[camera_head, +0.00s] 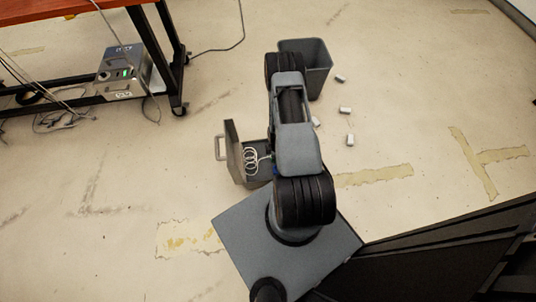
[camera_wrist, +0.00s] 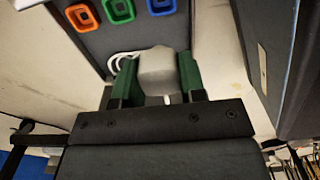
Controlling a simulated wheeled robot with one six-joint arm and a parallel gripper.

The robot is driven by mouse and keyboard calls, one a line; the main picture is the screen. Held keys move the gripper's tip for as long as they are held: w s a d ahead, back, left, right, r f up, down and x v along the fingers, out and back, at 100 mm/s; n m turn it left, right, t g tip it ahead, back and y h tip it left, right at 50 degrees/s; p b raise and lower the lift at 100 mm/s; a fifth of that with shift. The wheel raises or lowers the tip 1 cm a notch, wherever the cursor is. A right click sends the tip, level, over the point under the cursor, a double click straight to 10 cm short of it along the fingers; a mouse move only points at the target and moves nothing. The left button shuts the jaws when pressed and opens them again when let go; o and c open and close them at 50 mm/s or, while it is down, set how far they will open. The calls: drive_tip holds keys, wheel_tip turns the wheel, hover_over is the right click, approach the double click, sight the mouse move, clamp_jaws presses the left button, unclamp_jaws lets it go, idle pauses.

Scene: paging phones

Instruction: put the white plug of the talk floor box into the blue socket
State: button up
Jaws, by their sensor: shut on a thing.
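My gripper (camera_wrist: 157,78), with green fingers, is shut on a white plug (camera_wrist: 158,64) in the wrist view. Past the plug is a dark grey panel (camera_wrist: 97,42) with an orange socket (camera_wrist: 79,17), a green socket (camera_wrist: 118,11) and a blue socket (camera_wrist: 161,6) along the top edge of the picture. The blue socket is partly cut off. The plug is apart from it in the picture. A white cable (camera_wrist: 118,58) loops left of the plug. In the head view an open grey floor box (camera_head: 234,150) with a coiled white cable (camera_head: 250,160) stands beside my arm, which hides my gripper.
A grey bin (camera_head: 320,66) stands beyond my arm, with several small white blocks (camera_head: 345,110) on the floor to its right. A bench (camera_head: 60,9) at the upper left has a metal device (camera_head: 121,72) and loose cables under it. The floor at left is clear.

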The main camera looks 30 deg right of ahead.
drive_tip(key=shift+s+d, duration=0.45)
drive_tip(key=shift+s, duration=0.05)
drive_tip(key=shift+f+b, duration=0.25)
drive_tip(key=shift+b, duration=0.1)
drive_tip(key=shift+f+b, duration=5.85)
drive_tip(key=shift+f, duration=0.35)
drive_tip(key=o, duration=1)
wheel_tip(320, 180, up, 14)
drive_tip(key=p, duration=0.9)
